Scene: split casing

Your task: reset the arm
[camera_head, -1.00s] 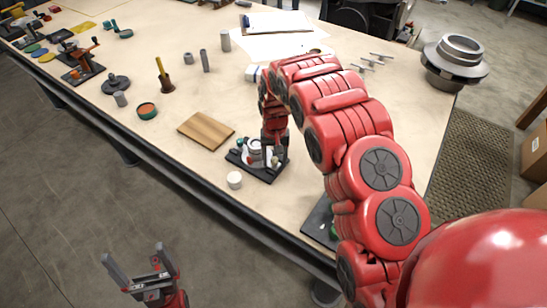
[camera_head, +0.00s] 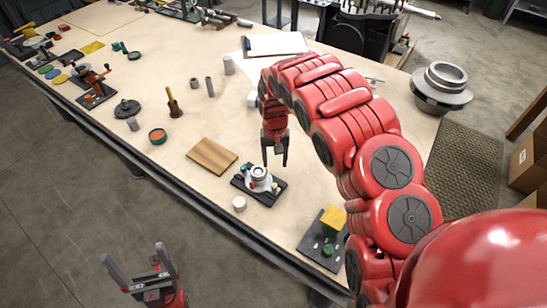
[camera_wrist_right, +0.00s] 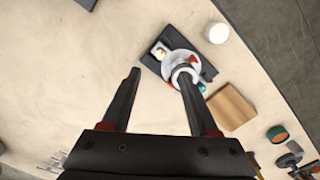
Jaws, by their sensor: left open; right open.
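My right arm reaches over the bench, and its right gripper (camera_head: 275,160) points down just behind the split casing (camera_head: 259,178). The casing is a whitish round part with a ring on top, on a black base plate (camera_head: 268,197). In the right wrist view the gripper's two dark fingers (camera_wrist_right: 158,95) are apart with nothing between them. One finger overlaps the casing's ring in that view, and the casing (camera_wrist_right: 183,62) shows beyond it. My left gripper (camera_head: 141,268) is open and empty, in front of the bench over the floor.
A white cylinder (camera_head: 239,203) stands beside the base plate. A wooden block (camera_head: 212,155) lies to its left. A dark plate with yellow and green parts (camera_head: 323,240) is at the front right. Several small tools and cylinders stand further left. The bench's front edge is near.

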